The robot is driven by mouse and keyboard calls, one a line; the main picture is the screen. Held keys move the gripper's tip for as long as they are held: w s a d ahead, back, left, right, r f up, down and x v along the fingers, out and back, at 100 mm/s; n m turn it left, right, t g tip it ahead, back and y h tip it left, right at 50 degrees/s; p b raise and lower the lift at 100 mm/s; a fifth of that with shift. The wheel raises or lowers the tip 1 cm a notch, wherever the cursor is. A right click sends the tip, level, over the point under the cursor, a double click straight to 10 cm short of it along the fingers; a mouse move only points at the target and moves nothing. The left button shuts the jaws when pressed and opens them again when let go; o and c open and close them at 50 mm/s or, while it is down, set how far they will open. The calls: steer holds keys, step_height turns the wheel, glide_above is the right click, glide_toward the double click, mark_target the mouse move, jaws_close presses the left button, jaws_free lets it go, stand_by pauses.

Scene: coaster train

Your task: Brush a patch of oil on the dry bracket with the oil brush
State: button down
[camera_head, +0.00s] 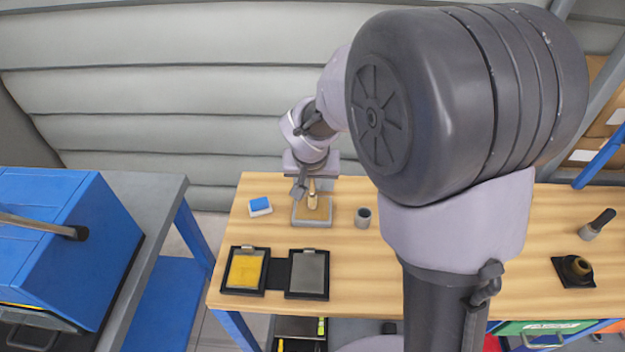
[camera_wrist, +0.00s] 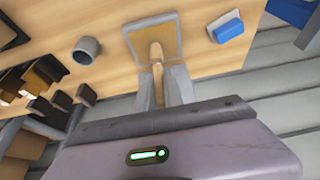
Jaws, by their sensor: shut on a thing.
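My gripper (camera_head: 306,185) is shut on the oil brush (camera_head: 313,199), a short wooden-coloured tool. In the wrist view the brush (camera_wrist: 157,65) sits between the two grey fingers and points at a shallow grey-rimmed tray (camera_head: 297,222) with a tan inside. The brush is over this tray; I cannot tell whether its tip touches the tray floor. Two black-framed plates lie at the table's front left. One plate (camera_head: 246,270) has a yellow face; the other (camera_head: 308,272) has a plain grey face and looks like the dry bracket. My gripper is behind both, apart from them.
A blue and white block (camera_head: 260,206) lies left of the tray, and a grey cup (camera_head: 363,217) stands right of it. A black-handled tool (camera_head: 598,223) and a dark round item on a black base (camera_head: 577,268) are at the wooden table's (camera_head: 350,270) right. A blue cabinet (camera_head: 60,240) stands left.

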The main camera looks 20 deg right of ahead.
steer(key=shift+r+p, duration=2.5)
steer(key=shift+r, duration=1.05)
steer(key=shift+f, duration=0.1)
